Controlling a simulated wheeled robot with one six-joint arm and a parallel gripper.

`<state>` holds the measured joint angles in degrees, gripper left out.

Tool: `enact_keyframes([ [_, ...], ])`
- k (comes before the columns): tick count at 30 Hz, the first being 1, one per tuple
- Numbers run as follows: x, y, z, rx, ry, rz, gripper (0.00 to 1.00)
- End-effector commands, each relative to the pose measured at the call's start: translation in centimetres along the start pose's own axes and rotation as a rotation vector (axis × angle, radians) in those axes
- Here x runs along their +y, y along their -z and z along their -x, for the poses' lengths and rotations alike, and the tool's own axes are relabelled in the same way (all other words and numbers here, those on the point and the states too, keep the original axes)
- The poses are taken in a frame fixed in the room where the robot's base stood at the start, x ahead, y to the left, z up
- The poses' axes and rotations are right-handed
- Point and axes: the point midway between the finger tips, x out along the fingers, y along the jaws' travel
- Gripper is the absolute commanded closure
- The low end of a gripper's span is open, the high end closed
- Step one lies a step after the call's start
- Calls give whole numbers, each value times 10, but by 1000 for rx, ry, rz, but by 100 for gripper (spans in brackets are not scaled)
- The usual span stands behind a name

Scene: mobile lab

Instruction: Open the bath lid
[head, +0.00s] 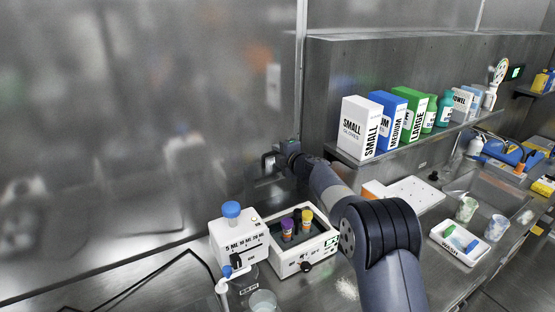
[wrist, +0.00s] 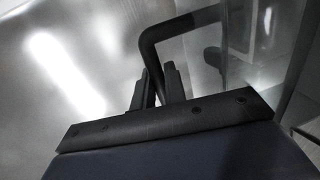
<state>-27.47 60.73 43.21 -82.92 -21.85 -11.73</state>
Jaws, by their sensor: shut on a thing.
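The bath (head: 287,262) is a white box with a dark well at the bottom middle of the head view. Its top is open, and tubes with purple and orange caps (head: 306,215) stand in the well. My gripper (head: 270,160) is above and behind the bath, close to the steel back wall. In the wrist view my gripper (wrist: 158,82) is shut on a black bent handle (wrist: 180,25), which appears to be the lid's handle. The lid itself is hard to make out against the grey metal.
A white dispenser box with a blue cap (head: 231,209) stands left of the bath. Glove boxes (head: 360,128) line the shelf at right. A white perforated rack (head: 415,190) and a wash tray (head: 460,242) lie right of my arm.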

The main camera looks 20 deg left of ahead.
Motion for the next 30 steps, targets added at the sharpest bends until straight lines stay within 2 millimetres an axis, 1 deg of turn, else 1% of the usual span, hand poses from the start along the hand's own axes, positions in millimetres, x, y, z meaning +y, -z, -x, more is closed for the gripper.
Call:
enact_keyframes([
  [1, -6, 0, 0, 1, -11, 0, 100],
  [4, -7, 0, 3, 0, -29, 1, 100],
  [21, -5, 0, 23, 0, -124, 0, 100],
  [30, -2, 0, 25, -1, -130, 0, 100],
])
